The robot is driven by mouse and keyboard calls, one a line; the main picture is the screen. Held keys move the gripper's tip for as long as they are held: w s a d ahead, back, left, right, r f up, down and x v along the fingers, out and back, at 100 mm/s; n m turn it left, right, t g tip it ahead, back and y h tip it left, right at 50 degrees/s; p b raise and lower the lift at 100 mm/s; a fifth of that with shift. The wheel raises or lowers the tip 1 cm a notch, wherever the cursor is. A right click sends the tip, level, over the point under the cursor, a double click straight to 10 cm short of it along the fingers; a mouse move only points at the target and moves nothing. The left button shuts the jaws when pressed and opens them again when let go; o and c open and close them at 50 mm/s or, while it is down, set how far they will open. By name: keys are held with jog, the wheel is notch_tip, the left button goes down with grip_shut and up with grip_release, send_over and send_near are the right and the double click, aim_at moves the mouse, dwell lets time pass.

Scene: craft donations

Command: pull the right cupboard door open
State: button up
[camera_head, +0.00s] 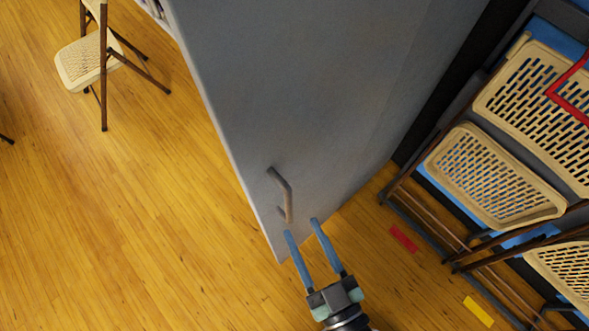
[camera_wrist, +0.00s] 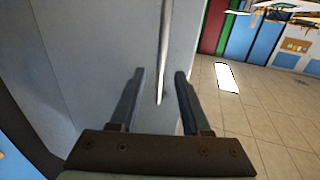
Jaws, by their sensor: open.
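The cupboard door (camera_head: 300,90) is a tall grey panel in the head view, with a pale edge along its left side. A dark bar handle (camera_head: 284,190) stands out from its lower part. My gripper (camera_head: 301,226) is open, with its two blue fingers pointing at the door just below the handle. In the wrist view the pale handle bar (camera_wrist: 164,50) runs down between the fingers of my gripper (camera_wrist: 160,73), and neither finger appears closed on it. The grey door (camera_wrist: 95,60) fills the left of that view. I cannot tell whether a finger touches the handle.
Stacked beige folding chairs (camera_head: 495,175) stand on a rack at the right, close to the door. Another folding chair (camera_head: 90,60) stands at the upper left. The wooden floor (camera_head: 120,220) left of the door is clear. Red tape (camera_head: 403,239) and yellow tape (camera_head: 478,311) mark the floor.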

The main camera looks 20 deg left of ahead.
jog(key=v, duration=0.6)
jog(key=shift+s+d, duration=0.15)
jog(key=shift+d, duration=0.05)
